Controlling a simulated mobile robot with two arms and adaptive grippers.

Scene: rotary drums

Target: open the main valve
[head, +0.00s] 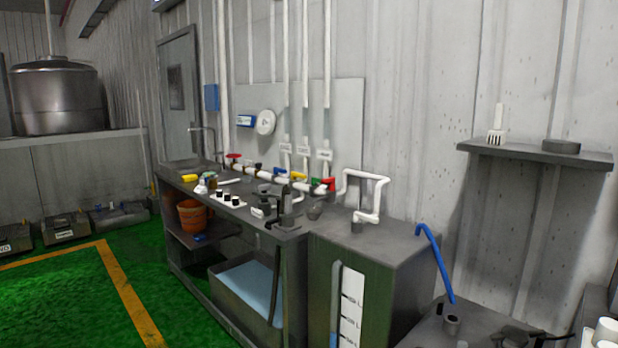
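White pipework (265,176) runs along the back of the workbench, with several coloured valve handles on it. A red handle (233,156) is at the left end. A blue handle (281,171), a yellow handle (298,175) and another red handle (329,183) with green beside it are farther right. Small label plates (324,155) on the pipes above are too small to read. I cannot tell which valve is the main one, or whether any is open. Neither of my grippers shows in the head view.
The workbench (183,184) carries bottles and dark fittings. A grey tank (390,251) stands at its right end, beside a blue hose (436,262). A wall shelf (500,150) is at right. The green floor (60,290) at left is open, with a yellow line (128,300).

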